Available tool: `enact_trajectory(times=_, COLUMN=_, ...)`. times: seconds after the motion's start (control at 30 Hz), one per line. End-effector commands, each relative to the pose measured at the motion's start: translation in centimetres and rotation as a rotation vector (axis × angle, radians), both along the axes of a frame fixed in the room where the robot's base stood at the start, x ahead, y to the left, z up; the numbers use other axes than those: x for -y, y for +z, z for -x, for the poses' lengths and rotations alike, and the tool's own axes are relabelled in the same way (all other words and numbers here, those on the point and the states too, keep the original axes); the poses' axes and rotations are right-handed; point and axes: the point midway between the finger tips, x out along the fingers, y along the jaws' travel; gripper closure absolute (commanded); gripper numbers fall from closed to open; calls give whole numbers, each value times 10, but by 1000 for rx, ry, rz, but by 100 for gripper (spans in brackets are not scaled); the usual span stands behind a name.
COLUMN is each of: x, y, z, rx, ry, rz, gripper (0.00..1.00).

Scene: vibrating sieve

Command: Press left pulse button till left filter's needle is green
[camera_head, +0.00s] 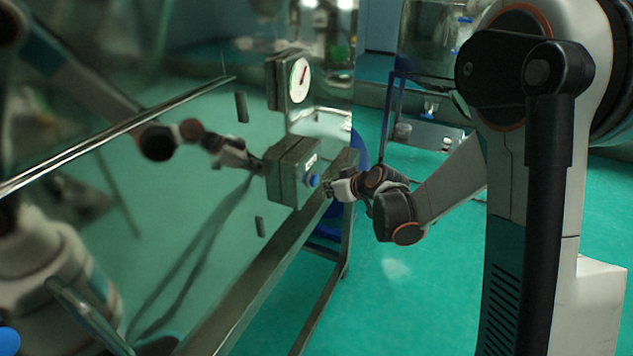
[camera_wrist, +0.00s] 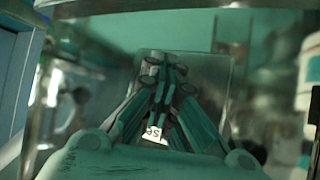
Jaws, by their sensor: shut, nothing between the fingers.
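A grey button box (camera_head: 287,176) is mounted on the shiny metal panel in the head view, with a blue button (camera_head: 312,181) on its right-hand face. Above it is a round white gauge (camera_head: 299,80) with a red needle; its scale colours are too small to tell. My gripper (camera_head: 328,187) is shut and empty, its tips close to the blue button; I cannot tell whether they touch. In the wrist view my gripper (camera_wrist: 160,92) points at the grey box (camera_wrist: 205,80), and a white label (camera_wrist: 153,133) shows behind the fingers. The button is hidden there.
The mirror-like metal panel (camera_head: 150,230) fills the left and reflects my arm. A metal frame leg (camera_head: 335,255) stands below the box. Green floor (camera_head: 420,290) is open to the right. A glass-sided unit (camera_head: 430,60) stands at the back.

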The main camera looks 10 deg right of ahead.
Motion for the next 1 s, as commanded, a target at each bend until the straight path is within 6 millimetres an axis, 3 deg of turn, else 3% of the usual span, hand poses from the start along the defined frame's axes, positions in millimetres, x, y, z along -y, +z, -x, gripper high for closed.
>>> enact_trajectory(times=1.0, x=-7, y=0, z=-5, rx=0, ry=1, rz=-1, gripper=100)
